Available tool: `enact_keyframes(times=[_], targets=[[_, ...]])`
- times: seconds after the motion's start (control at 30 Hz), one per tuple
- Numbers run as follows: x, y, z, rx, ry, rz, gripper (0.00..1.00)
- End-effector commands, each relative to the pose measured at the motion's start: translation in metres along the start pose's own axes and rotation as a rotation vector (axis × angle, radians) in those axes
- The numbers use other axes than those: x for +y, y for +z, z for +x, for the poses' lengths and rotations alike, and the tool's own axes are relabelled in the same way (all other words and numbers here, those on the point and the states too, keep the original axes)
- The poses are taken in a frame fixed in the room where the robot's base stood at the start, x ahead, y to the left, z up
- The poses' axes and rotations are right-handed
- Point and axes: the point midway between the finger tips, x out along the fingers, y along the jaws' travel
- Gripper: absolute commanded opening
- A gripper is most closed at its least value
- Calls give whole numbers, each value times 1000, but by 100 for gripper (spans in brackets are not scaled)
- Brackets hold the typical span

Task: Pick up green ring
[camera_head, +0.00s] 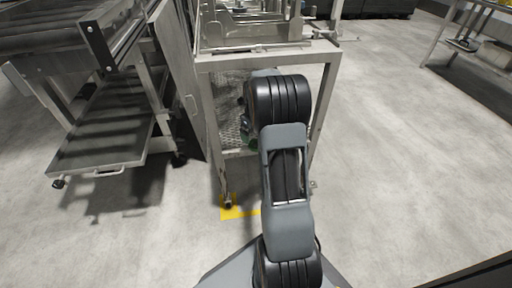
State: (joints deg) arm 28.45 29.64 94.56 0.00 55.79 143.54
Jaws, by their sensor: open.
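A small green patch (248,141) shows just left of my arm, low inside the metal frame cart. It may be part of the green ring, but my arm covers most of that spot and its shape cannot be made out. My arm reaches forward over the cart's near side. My gripper is hidden behind the arm's upper joint, so its fingers and their distance from the green patch do not show.
The grey metal cart (213,128) has a mesh lower shelf and stands by a yellow floor mark (230,213). A wheeled rack (104,161) stands close on the left. A table (497,57) is at the far right. The floor on the right is clear.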

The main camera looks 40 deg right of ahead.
Motion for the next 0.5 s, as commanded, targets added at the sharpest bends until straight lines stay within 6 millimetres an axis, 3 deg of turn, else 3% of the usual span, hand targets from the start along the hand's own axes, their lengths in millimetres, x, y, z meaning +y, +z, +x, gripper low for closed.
enact_keyframes(times=[0.5], targets=[[0,-2,55,0,0,-3,94]])
